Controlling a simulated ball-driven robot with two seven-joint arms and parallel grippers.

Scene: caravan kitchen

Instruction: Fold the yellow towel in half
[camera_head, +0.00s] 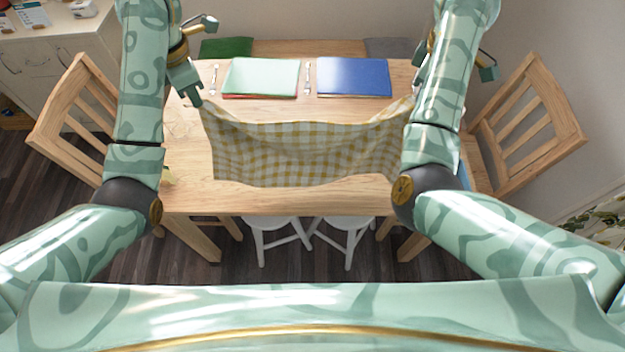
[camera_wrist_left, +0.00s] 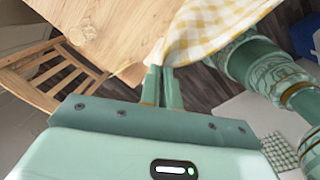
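The yellow and white checked towel (camera_head: 300,155) hangs spread between my two arms above the near part of the wooden table (camera_head: 270,203). Its middle sags and its lower edge hangs near the table's front edge. My left gripper (camera_head: 197,102) is at the towel's upper left corner. In the left wrist view its fingers (camera_wrist_left: 163,90) are close together at the edge of the towel (camera_wrist_left: 205,30), shut on it. The towel's upper right corner rises behind my right arm, which hides my right gripper's fingertips.
A pale green folded cloth or mat (camera_head: 260,77) and a blue one (camera_head: 353,77) lie at the table's back, with cutlery (camera_head: 306,80) between them. Wooden chairs stand left (camera_head: 75,115) and right (camera_head: 525,120). White stools (camera_head: 345,232) stand under the front edge.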

